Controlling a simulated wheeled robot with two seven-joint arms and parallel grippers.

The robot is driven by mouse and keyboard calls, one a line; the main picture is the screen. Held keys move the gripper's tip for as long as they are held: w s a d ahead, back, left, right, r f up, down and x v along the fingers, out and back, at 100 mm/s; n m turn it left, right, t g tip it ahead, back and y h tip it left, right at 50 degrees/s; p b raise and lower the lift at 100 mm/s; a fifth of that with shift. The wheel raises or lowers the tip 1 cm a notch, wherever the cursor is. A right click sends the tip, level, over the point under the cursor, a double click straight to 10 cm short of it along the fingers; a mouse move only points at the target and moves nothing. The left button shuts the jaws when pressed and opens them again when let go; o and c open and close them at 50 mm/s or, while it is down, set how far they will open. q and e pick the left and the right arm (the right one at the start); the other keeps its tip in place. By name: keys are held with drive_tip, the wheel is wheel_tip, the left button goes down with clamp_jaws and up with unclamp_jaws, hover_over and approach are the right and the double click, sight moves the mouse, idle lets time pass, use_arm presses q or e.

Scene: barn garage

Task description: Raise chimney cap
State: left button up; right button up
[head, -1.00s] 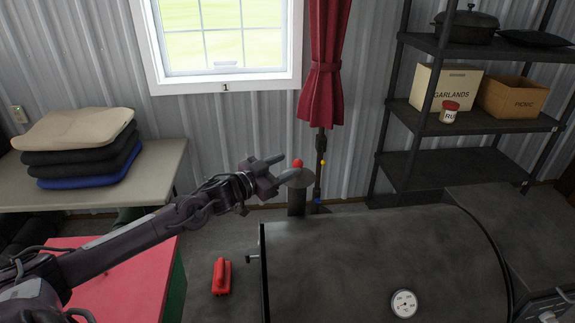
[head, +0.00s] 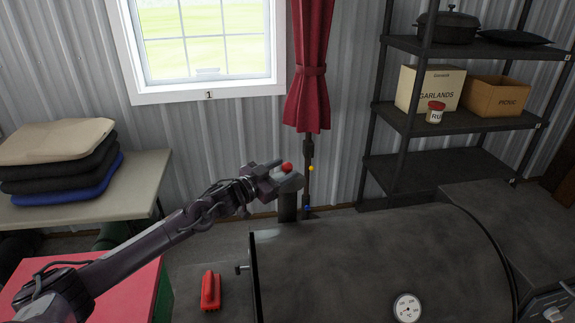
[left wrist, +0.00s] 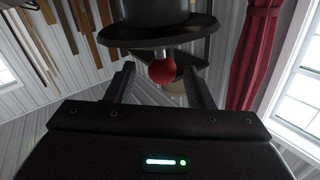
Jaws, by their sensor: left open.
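The chimney cap (head: 294,184) is a dark disc with a red ball knob (head: 287,167) on top. It sits on the short dark chimney (head: 288,208) at the back left of the smoker. My left gripper (head: 281,172) is open at the knob and partly hides the cap. In the left wrist view, which appears upside down, the red knob (left wrist: 162,71) shows between the two open fingers (left wrist: 160,86), with the cap disc (left wrist: 155,38) beyond. I cannot tell whether the fingers touch the knob. My right gripper is out of view.
The dark smoker barrel (head: 375,262) with a round gauge (head: 407,308) fills the lower right. A thin pole (head: 308,180) stands close behind the chimney, near the red curtain (head: 310,75). A red-handled thing (head: 211,290) lies left of the barrel. Shelves (head: 455,125) stand at right.

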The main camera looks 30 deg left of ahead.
use_arm(q)
drive_tip(key=shift+a+x, duration=0.2)
drive_tip(key=shift+x, duration=0.8)
drive_tip(key=shift+w+d, duration=0.15)
drive_tip(key=shift+w, duration=0.1)
drive_tip(key=shift+c, duration=0.5)
drive_tip(key=shift+p, duration=0.3)
clamp_jaws()
